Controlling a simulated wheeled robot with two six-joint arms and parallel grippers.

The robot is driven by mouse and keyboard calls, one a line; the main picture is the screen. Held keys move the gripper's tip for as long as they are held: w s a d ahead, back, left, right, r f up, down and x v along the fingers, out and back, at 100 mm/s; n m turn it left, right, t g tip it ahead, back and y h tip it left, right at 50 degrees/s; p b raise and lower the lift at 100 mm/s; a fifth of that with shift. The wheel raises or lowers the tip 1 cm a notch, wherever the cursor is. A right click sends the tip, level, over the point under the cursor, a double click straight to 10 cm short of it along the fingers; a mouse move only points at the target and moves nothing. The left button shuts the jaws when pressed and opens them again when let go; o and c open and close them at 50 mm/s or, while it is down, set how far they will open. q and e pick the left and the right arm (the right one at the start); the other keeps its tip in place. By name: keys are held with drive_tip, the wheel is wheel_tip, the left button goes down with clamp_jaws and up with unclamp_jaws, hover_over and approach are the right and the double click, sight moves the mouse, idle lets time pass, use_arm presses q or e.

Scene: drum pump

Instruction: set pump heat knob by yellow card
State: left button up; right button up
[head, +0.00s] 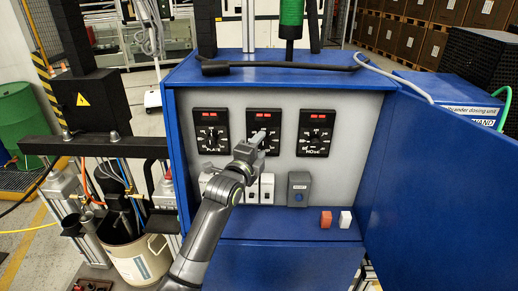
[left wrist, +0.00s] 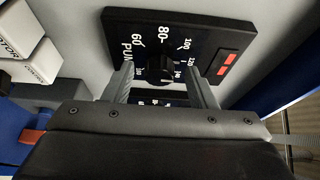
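The pump heat panel (head: 264,118) is the middle of three black panels in the open blue cabinet. In the left wrist view this panel (left wrist: 205,35) shows "PUM", a number scale and a red display. Its black round knob (left wrist: 160,69) sits between the two fingers of my left gripper (left wrist: 163,88). The fingers are apart, with gaps visible beside the knob. In the head view my left gripper (head: 259,138) is in front of the middle panel and hides its knob. I cannot make out a yellow card. My right gripper is not in view.
Similar panels stand left (head: 210,131) and right (head: 317,133). The blue door (head: 440,170) stands open at right.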

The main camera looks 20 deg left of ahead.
use_arm(q)
drive_tip(key=shift+s, duration=0.1)
drive_tip(key=shift+s+f+b, duration=0.1)
drive_tip(key=shift+s+b, duration=0.25)
drive_tip(key=shift+s, duration=0.2)
drive_tip(key=s+a+b, duration=0.2)
drive_tip(key=s+b, duration=0.3)
drive_tip(key=s, duration=1.1)
